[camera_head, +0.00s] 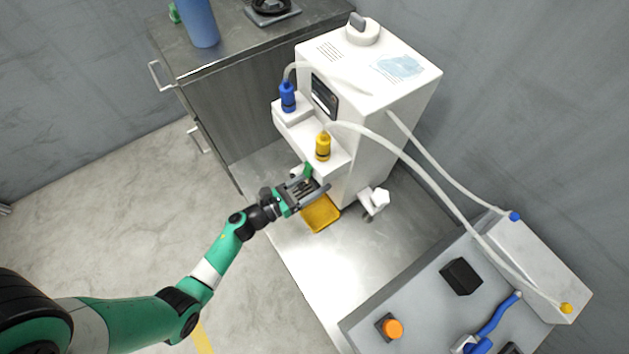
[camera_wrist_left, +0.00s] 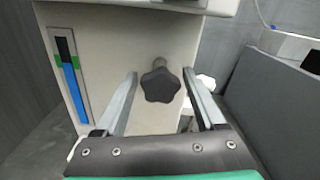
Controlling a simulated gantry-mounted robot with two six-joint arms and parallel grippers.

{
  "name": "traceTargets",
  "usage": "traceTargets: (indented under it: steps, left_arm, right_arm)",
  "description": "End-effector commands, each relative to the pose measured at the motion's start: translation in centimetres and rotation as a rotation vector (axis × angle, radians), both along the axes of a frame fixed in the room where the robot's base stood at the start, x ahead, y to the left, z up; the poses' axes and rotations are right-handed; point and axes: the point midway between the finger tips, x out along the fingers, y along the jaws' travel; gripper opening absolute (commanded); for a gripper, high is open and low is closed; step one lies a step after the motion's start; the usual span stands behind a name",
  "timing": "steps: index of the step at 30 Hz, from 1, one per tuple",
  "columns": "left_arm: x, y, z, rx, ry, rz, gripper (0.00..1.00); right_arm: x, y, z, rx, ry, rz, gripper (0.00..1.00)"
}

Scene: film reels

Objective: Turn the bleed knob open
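A dark, star-shaped knob (camera_wrist_left: 160,85) sticks out on a short stem from the pale front of the white machine (camera_head: 385,75). I take it to be the bleed knob; in the head view I cannot make it out behind my gripper. My left gripper (camera_head: 308,188) is at the lower front of the machine, above a yellow tray (camera_head: 321,216). In the left wrist view its two fingers (camera_wrist_left: 160,74) are spread apart, one on each side of the knob, with gaps on both sides. It is open and holds nothing. My right gripper is not in view.
A blue bottle (camera_head: 288,96) and a yellow bottle (camera_head: 323,146) with hoses stand on the machine's ledges. A white fitting (camera_head: 375,201) sits right of the tray. A grey bench (camera_head: 425,300) with an orange button (camera_head: 392,328) is lower right. A blue-filled gauge (camera_wrist_left: 72,80) is left of the knob.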

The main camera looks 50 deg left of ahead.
Motion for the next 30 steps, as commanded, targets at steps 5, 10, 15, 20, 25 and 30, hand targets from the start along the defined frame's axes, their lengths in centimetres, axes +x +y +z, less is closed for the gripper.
traceTargets:
  steps: [5, 10, 15, 20, 25, 30]
  left_arm:
    - [-0.02, 0.00, -0.01, 0.000, 0.000, 0.000, 0.38]
    - [-0.03, 0.00, -0.01, 0.000, 0.000, 0.000, 0.07]
    - [-0.03, 0.00, -0.01, -0.002, 0.000, 0.000, 0.00]
    - [-0.03, 0.01, 0.01, -0.025, 0.003, 0.000, 0.00]
    - [-0.03, 0.02, 0.02, -0.089, 0.011, 0.000, 0.00]
    - [-0.01, 0.04, 0.07, -0.203, 0.024, 0.000, 0.00]
  right_arm:
    - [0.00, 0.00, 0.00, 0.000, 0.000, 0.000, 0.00]
    - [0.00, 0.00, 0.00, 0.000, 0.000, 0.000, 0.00]
    - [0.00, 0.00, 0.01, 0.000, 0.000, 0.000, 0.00]
    - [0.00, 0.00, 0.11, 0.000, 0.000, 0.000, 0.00]
    - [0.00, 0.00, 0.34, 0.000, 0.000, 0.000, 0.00]
    - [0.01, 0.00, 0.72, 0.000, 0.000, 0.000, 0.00]
